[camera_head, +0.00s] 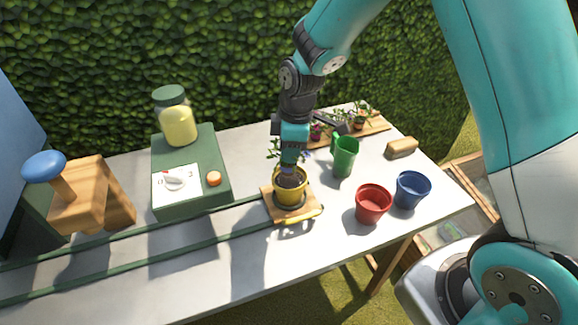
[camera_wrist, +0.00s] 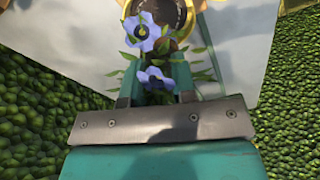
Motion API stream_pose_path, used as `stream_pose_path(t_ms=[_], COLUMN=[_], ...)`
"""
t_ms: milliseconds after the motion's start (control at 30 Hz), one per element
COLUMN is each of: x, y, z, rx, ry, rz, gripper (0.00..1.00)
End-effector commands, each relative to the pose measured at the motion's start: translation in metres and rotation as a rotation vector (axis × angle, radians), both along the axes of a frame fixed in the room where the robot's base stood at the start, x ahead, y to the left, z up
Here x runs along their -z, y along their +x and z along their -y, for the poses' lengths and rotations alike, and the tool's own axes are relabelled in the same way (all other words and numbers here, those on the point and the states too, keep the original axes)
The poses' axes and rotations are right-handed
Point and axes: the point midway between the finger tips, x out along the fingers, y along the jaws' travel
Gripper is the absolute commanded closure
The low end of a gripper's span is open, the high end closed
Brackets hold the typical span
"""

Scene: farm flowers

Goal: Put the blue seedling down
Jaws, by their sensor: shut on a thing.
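The blue seedling (camera_wrist: 148,38) has blue-violet flowers and narrow green leaves. In the wrist view it sits between the fingers of my gripper (camera_wrist: 160,75), which is shut on it. In the head view my gripper (camera_head: 289,165) points down at the yellow pot (camera_head: 291,192), with the seedling's leaves (camera_head: 273,150) showing beside the fingers. The pot holds dark soil and stands on a small wooden board (camera_head: 269,206). The wrist view shows the pot's soil (camera_wrist: 178,12) just beyond the flowers. Whether the seedling's root end touches the soil is hidden.
A red pot (camera_head: 373,204), a blue pot (camera_head: 411,190) and a green pot (camera_head: 344,157) stand to the right. Potted plants on a wooden tray (camera_head: 375,127) are behind. A green box (camera_head: 190,200) with a jar (camera_head: 176,118) is left. A sponge-like block (camera_head: 402,147) lies at right.

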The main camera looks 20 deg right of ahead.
Motion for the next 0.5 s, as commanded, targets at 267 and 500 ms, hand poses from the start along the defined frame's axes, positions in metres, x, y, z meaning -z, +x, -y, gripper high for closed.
stream_pose_path(t_ms=[267, 500], x=[0.031, 0.060], y=[-0.001, 0.000], z=[-0.001, -0.002], rx=[-0.002, -0.003], ry=[-0.001, 0.000], rz=[-0.002, 0.000], gripper=[0.98, 0.98])
